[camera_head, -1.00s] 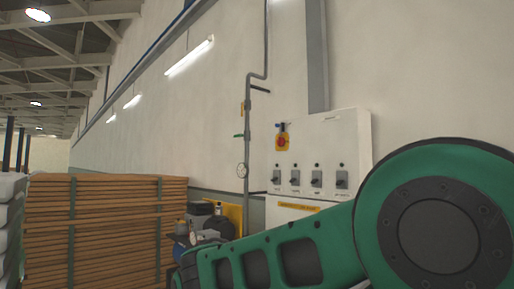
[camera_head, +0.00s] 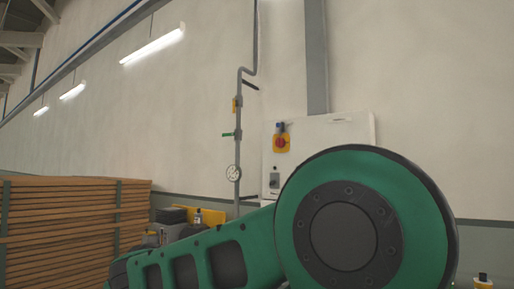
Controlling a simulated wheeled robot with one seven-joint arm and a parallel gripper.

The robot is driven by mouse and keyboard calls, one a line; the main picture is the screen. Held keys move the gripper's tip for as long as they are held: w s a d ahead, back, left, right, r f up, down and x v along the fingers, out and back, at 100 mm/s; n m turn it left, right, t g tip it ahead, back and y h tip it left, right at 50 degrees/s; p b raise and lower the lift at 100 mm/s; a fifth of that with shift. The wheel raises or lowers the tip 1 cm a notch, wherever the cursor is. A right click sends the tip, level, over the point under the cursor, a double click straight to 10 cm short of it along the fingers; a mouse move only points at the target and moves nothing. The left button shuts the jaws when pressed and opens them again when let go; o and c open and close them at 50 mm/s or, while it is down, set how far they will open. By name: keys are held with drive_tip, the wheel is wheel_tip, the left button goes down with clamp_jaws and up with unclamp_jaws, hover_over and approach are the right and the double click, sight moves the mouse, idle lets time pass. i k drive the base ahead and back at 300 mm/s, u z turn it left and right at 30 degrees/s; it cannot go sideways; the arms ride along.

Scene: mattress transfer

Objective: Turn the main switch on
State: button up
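A white electrical cabinet (camera_head: 342,130) stands against the wall, right of centre. A red rotary switch on a yellow plate (camera_head: 281,143), likely the main switch, is at its upper left, with a small blue piece at its top. Below it, one smaller black switch (camera_head: 274,182) shows; my green arm hides the rest of the row and the cabinet's lower part. My gripper is outside the view, so its distance from the switch does not show.
A grey vertical pipe (camera_head: 239,150) with a round gauge (camera_head: 234,173) and a green lever (camera_head: 228,135) runs left of the cabinet. Stacked wooden boards (camera_head: 70,225) stand at the left. Grey and yellow machinery (camera_head: 175,222) sits between boards and pipe.

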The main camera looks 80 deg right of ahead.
sight(281, 142)
drive_tip(key=u, duration=0.05)
drive_tip(key=i, duration=2.3)
drive_tip(key=z, duration=3.25)
drive_tip(key=i, duration=1.05)
drive_tip(key=u, duration=0.1)
